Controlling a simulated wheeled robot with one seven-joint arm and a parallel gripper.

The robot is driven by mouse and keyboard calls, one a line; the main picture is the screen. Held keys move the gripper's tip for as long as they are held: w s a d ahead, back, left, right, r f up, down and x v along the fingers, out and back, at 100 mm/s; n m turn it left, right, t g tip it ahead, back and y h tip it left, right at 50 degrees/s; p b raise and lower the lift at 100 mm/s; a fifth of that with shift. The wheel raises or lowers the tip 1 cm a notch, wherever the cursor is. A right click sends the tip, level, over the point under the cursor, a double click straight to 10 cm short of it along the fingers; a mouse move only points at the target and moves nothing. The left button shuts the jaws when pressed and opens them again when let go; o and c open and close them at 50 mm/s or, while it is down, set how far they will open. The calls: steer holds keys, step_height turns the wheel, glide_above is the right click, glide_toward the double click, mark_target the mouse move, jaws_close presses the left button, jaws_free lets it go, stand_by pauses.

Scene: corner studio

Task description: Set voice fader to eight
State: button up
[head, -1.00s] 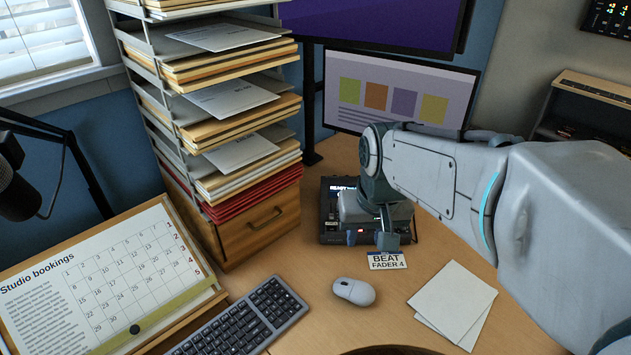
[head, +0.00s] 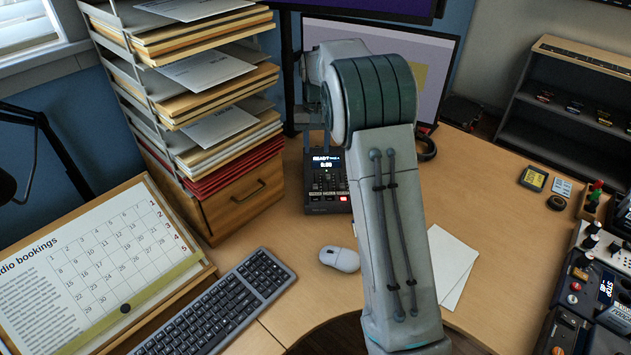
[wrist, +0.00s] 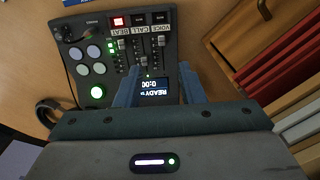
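The mixer (head: 328,188) stands on the desk below the monitor, partly hidden by my arm in the head view; its display reads "READY" and "0:00". In the wrist view the mixer (wrist: 93,50) appears upside down, with VOICE, CALL and BEAT columns. The voice fader (wrist: 161,42) is the rightmost column there, its cap seemingly near the label end; its exact setting is too small to read. My gripper (wrist: 158,75) is open and empty, its two fingers apart above the display side of the mixer. My arm hides most of the gripper in the head view.
A paper tray stack (head: 205,110) over a wooden drawer stands left of the mixer. A mouse (head: 339,258), a keyboard (head: 220,305) and white paper (head: 452,262) lie nearer. More equipment (head: 590,290) is at right. The desk between paper and equipment is clear.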

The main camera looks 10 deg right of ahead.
mark_target(315, 186)
steer(key=f, duration=0.5)
steer(key=w+f, duration=0.1)
steer(key=f, duration=0.4)
steer(key=f+p, duration=0.1)
steer(key=f, duration=0.4)
steer(key=shift+w+f, duration=0.2)
steer(key=shift+w, duration=0.15)
